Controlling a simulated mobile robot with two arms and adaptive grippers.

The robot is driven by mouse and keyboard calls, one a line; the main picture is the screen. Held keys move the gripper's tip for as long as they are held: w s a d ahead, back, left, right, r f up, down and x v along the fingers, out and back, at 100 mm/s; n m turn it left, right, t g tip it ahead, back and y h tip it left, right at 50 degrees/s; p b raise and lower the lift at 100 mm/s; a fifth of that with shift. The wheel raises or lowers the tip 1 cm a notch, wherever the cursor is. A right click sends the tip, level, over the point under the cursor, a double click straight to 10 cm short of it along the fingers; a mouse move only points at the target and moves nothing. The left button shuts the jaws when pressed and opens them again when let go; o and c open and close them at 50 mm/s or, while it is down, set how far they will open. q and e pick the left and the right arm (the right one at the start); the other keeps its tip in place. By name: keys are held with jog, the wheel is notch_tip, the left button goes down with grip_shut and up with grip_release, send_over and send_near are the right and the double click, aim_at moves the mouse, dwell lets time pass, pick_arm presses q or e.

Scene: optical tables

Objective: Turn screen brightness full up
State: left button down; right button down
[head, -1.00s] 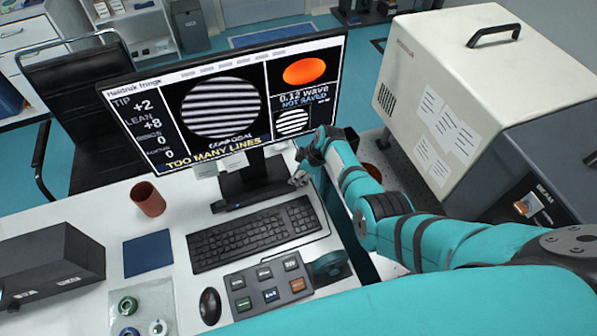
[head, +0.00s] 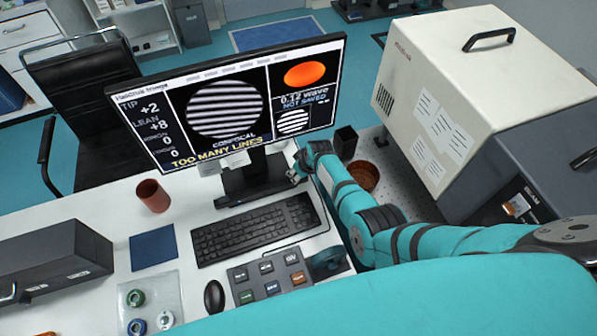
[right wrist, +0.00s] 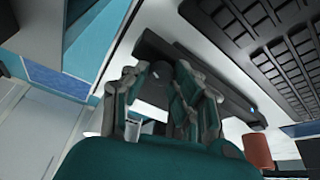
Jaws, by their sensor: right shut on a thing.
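The monitor (head: 128,106) stands on the white desk, its screen lit with a striped disc, an orange oval and the words "TOO MANY LINES". Its dark stand (head: 240,180) has a bar along the foot. My right gripper (head: 300,174) is beside the right end of the stand, below the screen's lower right corner. In the right wrist view its fingers (right wrist: 160,98) are closed around a grey rounded part (right wrist: 155,82) near the dark bar (right wrist: 225,88). The fingers hide most of that part, so I cannot tell exactly what it is. My left gripper is out of view.
A black keyboard (head: 255,229), a button panel (head: 268,279) and a mouse (head: 214,296) lie in front of the stand. A brown cup (head: 153,195) stands left. A brown bowl (head: 363,176) and black box (head: 345,142) lie behind my right arm. A large cream case (head: 440,90) stands right.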

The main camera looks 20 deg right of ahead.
jog(key=shift+w+r, duration=0.1)
dwell(0.3)
jog(key=c, duration=1.1)
grip_release()
jog(key=v, duration=1.2)
